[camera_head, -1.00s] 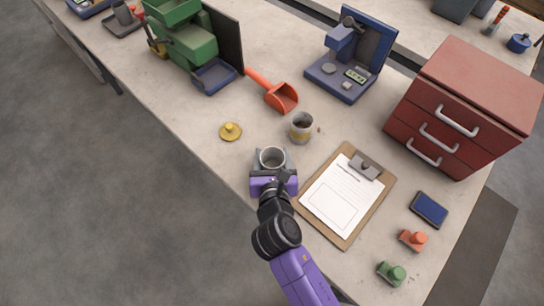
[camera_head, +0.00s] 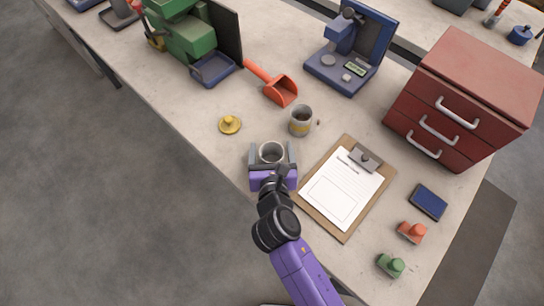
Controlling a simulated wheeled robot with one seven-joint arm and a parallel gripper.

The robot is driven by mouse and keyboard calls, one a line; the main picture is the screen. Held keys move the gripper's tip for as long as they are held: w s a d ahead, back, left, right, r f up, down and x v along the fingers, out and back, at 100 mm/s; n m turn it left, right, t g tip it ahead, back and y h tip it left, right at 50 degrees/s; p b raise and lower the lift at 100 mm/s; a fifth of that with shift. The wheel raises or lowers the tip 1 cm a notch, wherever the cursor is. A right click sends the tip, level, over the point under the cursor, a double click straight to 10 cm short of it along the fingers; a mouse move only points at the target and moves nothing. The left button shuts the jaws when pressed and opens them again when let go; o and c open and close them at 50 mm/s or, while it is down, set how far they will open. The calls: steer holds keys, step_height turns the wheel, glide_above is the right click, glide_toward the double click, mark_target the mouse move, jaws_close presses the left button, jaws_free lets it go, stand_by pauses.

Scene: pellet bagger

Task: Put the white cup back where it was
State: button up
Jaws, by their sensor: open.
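A pale white-grey cup (camera_head: 271,149) stands upright on the bench near its front edge, left of the clipboard. My purple gripper (camera_head: 272,157) is open around it, one grey finger on each side, with a visible gap between each finger and the cup. The cup's lower part is hidden by my gripper.
A clipboard (camera_head: 321,216) with paper lies close on the right. A yellow lidded knob (camera_head: 229,125) lies to the left, and an orange scoop (camera_head: 280,90) behind. A red drawer unit (camera_head: 462,100) and blue press (camera_head: 350,55) stand further back. The bench's front edge is close by.

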steer(key=v, duration=1.2)
steer(key=shift+b, duration=0.35)
steer(key=shift+a+r+m, duration=0.15)
steer(key=shift+a+m, duration=0.05)
steer(key=shift+m, duration=0.4)
steer(key=s+d+r+m+t+y, duration=0.15)
steer(key=s+r+m+y, duration=0.4)
steer(key=m, duration=1.25)
steer(key=s+d+r+m+h, duration=0.3)
steer(key=s+d+m+h, duration=0.4)
steer(key=s+d+m, duration=1)
steer(key=d+m, duration=0.1)
steer(key=d, duration=0.2)
steer(key=shift+d+r, duration=0.15)
steer(key=shift+d, duration=0.25)
